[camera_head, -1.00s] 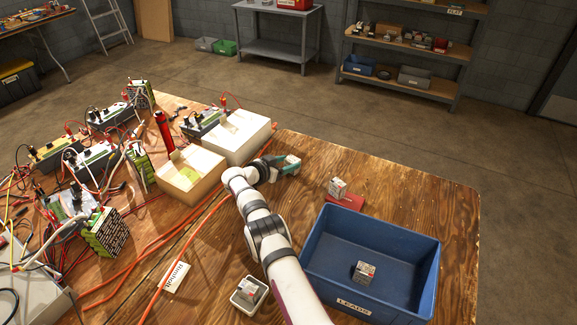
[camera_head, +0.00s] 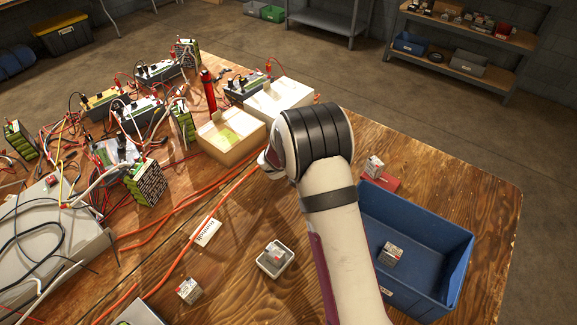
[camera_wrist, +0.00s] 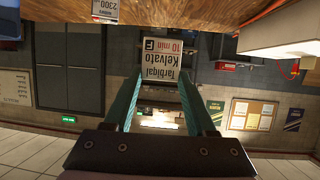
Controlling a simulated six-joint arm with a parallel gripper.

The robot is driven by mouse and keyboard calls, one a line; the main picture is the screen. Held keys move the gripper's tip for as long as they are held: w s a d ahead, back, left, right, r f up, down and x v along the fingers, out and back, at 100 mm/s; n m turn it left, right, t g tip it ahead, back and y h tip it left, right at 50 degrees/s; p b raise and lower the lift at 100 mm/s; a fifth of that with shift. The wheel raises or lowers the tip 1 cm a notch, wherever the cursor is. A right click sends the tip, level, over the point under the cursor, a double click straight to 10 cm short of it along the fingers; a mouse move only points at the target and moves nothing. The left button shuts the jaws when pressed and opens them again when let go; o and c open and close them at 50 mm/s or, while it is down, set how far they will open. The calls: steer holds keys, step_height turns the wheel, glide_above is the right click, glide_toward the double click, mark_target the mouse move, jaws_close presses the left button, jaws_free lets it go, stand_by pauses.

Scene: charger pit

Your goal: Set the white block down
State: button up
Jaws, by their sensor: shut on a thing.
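In the wrist view, my gripper (camera_wrist: 165,82) has its two teal fingers shut on a white block (camera_wrist: 163,58). The block's printed label reads upside down: "Tarbigal Kelvato", "10 min" and "F". In this view the wooden table edge is at the top, so the picture is inverted, and the block's upper edge in the picture comes close to that edge. Whether the block touches anything cannot be told. In the head view my arm's thick black-banded joint hides the gripper and the held block.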

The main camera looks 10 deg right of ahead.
steer(key=shift+n+t+y, duration=0.4)
steer(key=a+f, duration=0.2)
steer(key=a, duration=0.3)
steer(key=w+a+f, duration=0.1)
steer(key=a+f, duration=0.1)
steer(key=a, duration=0.3)
steer(key=a+f, duration=0.2)
steer(key=a, duration=0.3)
steer(key=shift+w+a+f, duration=0.2)
steer(key=shift+f, duration=0.15)
step_height(320, 180, down, 4)
steer(key=shift+w+a+f, duration=0.1)
steer(key=shift+f, duration=0.1)
steer(key=o, duration=1.3)
steer(key=shift+o, duration=0.2)
